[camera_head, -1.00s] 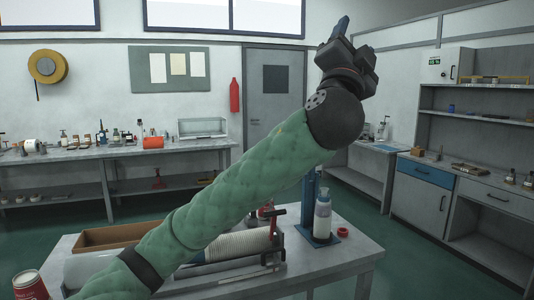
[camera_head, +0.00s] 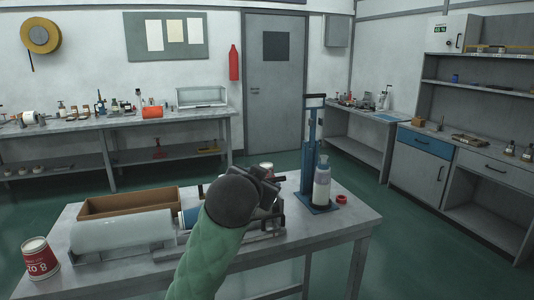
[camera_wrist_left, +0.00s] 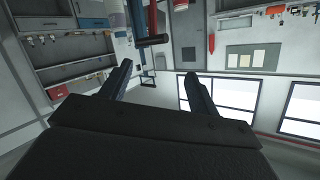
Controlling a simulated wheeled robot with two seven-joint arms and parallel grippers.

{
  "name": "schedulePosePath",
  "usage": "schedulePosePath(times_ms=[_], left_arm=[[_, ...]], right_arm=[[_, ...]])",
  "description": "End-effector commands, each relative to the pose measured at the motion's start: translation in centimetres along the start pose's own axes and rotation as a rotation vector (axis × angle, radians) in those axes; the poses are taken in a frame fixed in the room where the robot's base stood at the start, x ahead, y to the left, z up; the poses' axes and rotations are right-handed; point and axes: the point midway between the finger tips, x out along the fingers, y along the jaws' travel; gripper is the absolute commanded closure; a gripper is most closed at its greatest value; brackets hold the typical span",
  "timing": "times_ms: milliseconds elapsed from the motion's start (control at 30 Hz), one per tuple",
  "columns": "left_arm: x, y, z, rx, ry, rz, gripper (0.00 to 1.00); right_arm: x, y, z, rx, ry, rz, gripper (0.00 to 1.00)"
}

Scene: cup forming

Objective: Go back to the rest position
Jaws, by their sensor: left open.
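My left gripper (camera_head: 268,186) is in the middle of the head view, above the near table (camera_head: 330,236), seen mostly from behind with its fingers hidden. In the left wrist view, which is upside down, its two dark fingers (camera_wrist_left: 157,69) stand apart with nothing between them. The blue press stand (camera_head: 310,150) is just right of the gripper in the head view, with a white bottle (camera_head: 322,190) at its base. My right gripper is not in view.
On the near table are a wooden tray (camera_head: 100,207), a pale cylinder (camera_head: 122,231) on a metal frame, a red and white can (camera_head: 40,258) and a red ring (camera_head: 342,199). Benches and shelves (camera_head: 480,105) stand farther back. The floor between is clear.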

Motion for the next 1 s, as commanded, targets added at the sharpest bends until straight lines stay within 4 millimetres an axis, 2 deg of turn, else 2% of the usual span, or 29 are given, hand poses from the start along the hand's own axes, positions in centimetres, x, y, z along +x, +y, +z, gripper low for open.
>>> schedulePosePath(times_ms=[33, 100, 567, 767, 1000], left_arm=[[0.0, 0.3, 2.0, -0.020, -0.031, 0.016, 0.39], [0.0, 0.6, 4.5, -0.047, -0.066, 0.037, 0.39], [-1.8, 2.9, 20.6, -0.206, -0.286, 0.119, 0.39], [-3.6, 4.3, 27.6, -0.262, -0.396, 0.131, 0.39], [-6.6, 6.5, 36.0, -0.320, -0.540, 0.147, 0.39]], right_arm=[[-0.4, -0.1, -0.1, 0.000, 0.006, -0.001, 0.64], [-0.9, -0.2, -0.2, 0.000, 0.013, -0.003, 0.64], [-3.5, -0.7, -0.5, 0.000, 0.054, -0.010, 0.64], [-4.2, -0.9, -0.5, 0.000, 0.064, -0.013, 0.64], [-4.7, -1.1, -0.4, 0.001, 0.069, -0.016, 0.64]])
